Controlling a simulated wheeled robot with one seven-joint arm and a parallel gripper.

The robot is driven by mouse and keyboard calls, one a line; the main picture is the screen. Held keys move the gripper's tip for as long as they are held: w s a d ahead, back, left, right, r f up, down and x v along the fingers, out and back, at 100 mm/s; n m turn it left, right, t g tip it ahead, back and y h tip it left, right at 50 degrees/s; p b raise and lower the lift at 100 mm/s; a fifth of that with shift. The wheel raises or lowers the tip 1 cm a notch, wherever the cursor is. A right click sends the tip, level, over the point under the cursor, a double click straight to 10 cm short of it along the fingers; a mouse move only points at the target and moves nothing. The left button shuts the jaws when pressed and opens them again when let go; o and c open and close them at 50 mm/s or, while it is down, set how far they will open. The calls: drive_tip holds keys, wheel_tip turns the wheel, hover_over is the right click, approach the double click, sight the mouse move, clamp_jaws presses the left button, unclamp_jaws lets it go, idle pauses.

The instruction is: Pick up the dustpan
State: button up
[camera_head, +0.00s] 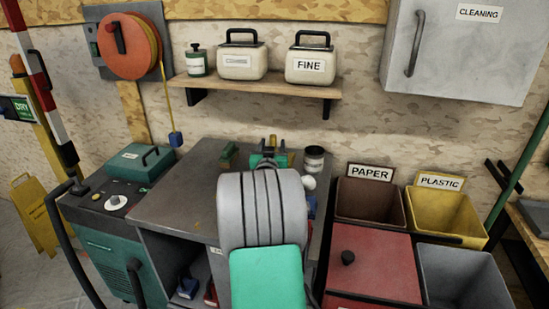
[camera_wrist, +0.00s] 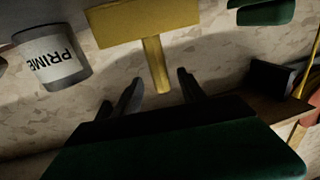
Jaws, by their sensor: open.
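A yellow piece with a broad flat part and a narrow handle (camera_wrist: 155,65) is in the middle of the wrist view, which shows the scene upside down. It looks like the dustpan, but I cannot be sure. A small yellow tip (camera_head: 273,140) shows just behind my gripper in the head view. My gripper (camera_wrist: 161,88) is open and empty. Its two dark fingertips lie on either side of the handle's end in the picture; I cannot tell how far apart in depth they are. My arm hides much of this spot in the head view.
A PRIME can (camera_head: 314,159) stands close on the right; it also shows in the wrist view (camera_wrist: 50,60). A green object (camera_head: 229,155) lies on the left of the grey workbench (camera_head: 180,200). A wall shelf (camera_head: 255,88) with containers hangs above. Bins (camera_head: 447,212) stand right.

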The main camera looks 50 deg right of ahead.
sight(273, 142)
drive_tip(key=x, duration=0.3)
drive_tip(key=shift+c, duration=0.2)
clamp_jaws()
drive_tip(key=shift+r, duration=0.1)
idle(1.0)
